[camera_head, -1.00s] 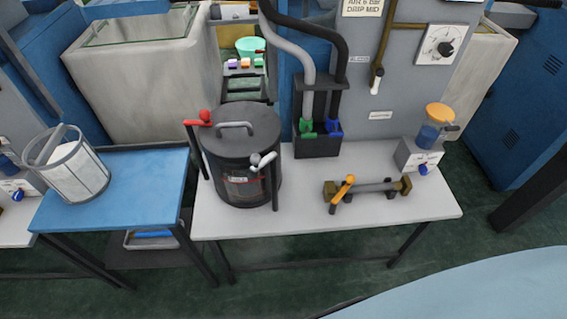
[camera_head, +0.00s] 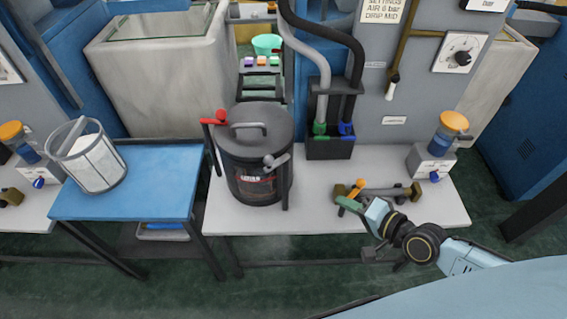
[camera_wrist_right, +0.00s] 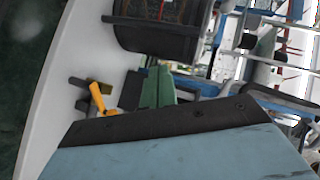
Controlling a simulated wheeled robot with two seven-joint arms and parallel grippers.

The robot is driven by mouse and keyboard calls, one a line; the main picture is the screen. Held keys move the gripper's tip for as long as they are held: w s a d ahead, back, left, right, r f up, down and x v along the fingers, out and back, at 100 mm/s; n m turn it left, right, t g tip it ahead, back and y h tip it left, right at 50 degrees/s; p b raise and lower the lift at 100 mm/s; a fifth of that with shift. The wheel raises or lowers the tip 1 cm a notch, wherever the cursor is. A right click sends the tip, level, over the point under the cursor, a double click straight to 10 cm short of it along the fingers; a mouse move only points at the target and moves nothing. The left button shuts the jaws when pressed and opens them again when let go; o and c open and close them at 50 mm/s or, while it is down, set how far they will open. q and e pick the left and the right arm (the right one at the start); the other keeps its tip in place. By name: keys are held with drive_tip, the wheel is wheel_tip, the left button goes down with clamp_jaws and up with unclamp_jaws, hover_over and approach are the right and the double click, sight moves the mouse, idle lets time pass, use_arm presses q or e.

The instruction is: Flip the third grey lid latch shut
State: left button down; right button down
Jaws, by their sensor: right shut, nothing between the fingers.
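A dark cylindrical pot (camera_head: 228,172) with a lid (camera_head: 262,116) and grey top handle stands on the white table. A grey latch (camera_head: 277,161) with a rounded knob sits at the pot's front right rim, above a dark upright post. A red latch (camera_head: 214,119) sticks out at the left rim. Whether the grey latch is fully shut is too small to tell. My right gripper (camera_head: 345,203) is shut and empty, right of the pot and apart from it, near the orange-handled valve. Its green fingers (camera_wrist_right: 158,88) show in the right wrist view, below the pot (camera_wrist_right: 160,38). My left gripper is not in view.
A brass valve pipe with an orange lever (camera_head: 357,188) lies beside my right gripper; the lever also shows in the right wrist view (camera_wrist_right: 97,97). A black hose holder (camera_head: 330,147) stands behind. A blue table (camera_head: 150,185) with a mesh basket (camera_head: 92,160) is left.

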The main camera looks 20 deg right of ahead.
drive_tip(key=s+a+r+m+y, duration=0.1)
drive_tip(key=a+r+y, duration=0.1)
drive_tip(key=a+r, duration=0.3)
wheel_tip(320, 180, up, 4)
drive_tip(key=shift+s+r+m+t+y, duration=0.15)
drive_tip(key=shift+r+m+t+y, duration=0.15)
drive_tip(key=shift+m, duration=0.1)
drive_tip(key=p, duration=0.2)
approach(273, 163)
drive_tip(key=x, duration=0.7)
drive_tip(key=shift+a, duration=0.1)
